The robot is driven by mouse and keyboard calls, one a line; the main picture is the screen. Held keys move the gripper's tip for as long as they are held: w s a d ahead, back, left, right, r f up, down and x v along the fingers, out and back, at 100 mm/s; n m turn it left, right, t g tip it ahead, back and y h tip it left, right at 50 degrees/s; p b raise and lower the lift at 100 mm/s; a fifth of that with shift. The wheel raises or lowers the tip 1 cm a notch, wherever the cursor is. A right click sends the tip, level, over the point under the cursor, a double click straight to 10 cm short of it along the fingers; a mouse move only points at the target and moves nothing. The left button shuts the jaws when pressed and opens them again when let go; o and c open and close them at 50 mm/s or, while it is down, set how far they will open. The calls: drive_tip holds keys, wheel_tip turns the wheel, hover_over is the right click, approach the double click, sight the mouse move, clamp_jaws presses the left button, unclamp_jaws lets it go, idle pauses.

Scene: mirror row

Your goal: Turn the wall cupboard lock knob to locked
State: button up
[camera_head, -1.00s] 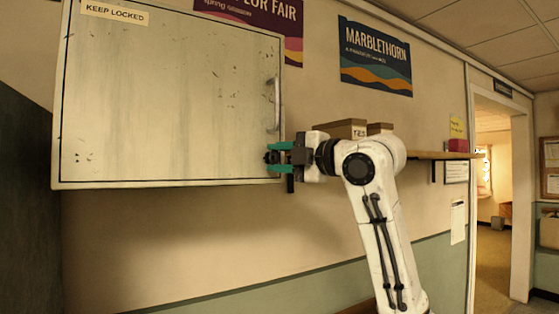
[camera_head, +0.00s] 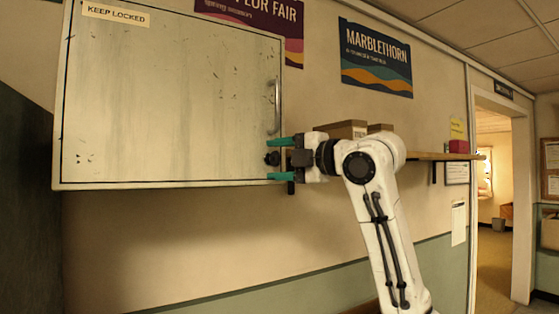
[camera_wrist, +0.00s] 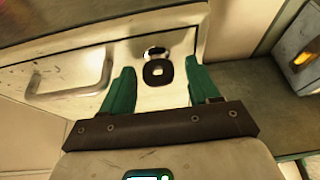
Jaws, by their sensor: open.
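The wall cupboard (camera_head: 165,100) is a pale, scuffed metal box with a shut door. Its dark lock knob (camera_head: 272,158) is at the door's lower right, below the handle. In the wrist view the black knob (camera_wrist: 158,72) sits on a bare metal plate, beside a shiny round part (camera_wrist: 155,53). Whether it stands at locked cannot be told. My gripper (camera_head: 280,159) is open at the knob, one green finger above and one below it. In the wrist view both fingers show gaps to the knob, and my gripper (camera_wrist: 160,85) holds nothing.
The bar handle (camera_head: 277,105) is just above my gripper; it also shows in the wrist view (camera_wrist: 75,78). A "KEEP LOCKED" label (camera_head: 116,14) is at the door's top left. A shelf (camera_head: 445,156) with boxes (camera_head: 346,129) is to the right. Below the cupboard the wall is clear.

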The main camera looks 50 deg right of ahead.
drive_tip(key=s+d+b, duration=0.1)
drive_tip(key=s+b, duration=0.2)
drive_tip(key=s, duration=0.7)
drive_tip(key=shift+s, duration=0.4)
drive_tip(key=shift+d, duration=0.1)
